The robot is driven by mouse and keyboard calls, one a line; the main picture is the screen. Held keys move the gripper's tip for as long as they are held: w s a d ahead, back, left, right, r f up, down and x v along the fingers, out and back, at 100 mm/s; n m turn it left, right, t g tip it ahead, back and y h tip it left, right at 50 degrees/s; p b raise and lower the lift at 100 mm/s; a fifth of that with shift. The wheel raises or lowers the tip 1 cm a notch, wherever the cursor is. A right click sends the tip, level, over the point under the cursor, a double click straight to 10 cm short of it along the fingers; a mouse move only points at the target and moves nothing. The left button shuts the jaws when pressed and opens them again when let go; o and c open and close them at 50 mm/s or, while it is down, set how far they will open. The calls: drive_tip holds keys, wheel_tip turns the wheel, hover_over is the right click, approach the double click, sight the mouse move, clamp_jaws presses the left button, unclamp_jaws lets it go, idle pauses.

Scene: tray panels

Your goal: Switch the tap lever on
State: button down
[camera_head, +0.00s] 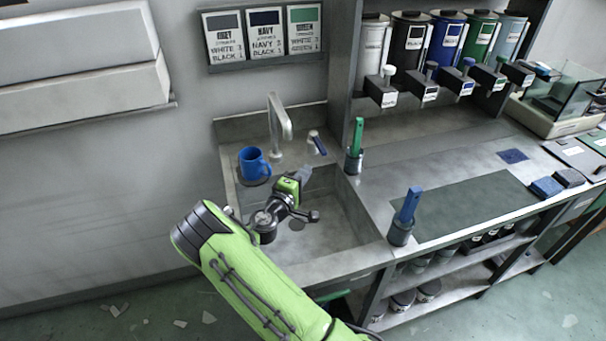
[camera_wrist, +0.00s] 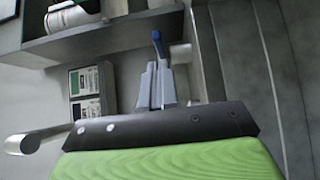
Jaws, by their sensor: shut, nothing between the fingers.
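The silver tap (camera_head: 284,128) rises from the back of the sink. Its lever (camera_head: 318,144), a blue handle on a pale post, is on the ledge to the right of the spout. My gripper (camera_head: 306,169) is over the sink's back part, just below the lever in the head view, with its grey fingers pointing toward it. The fingers (camera_wrist: 156,70) are together and empty in the wrist view. A blue handle (camera_wrist: 158,42), probably the lever, shows just past the fingertips; whether they touch it I cannot tell. A metal tube, perhaps the spout (camera_wrist: 40,138), shows at lower left.
A blue mug (camera_head: 252,162) stands on the ledge left of the tap. A pot with a green-handled tool (camera_head: 356,137) stands right of the lever, and one with a blue-handled tool (camera_head: 409,205) at the front counter. Paint dispensers (camera_head: 415,45) line the back right.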

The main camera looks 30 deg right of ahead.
sight(318, 143)
drive_tip(key=x, duration=0.6)
drive_tip(key=shift+w+d, duration=0.15)
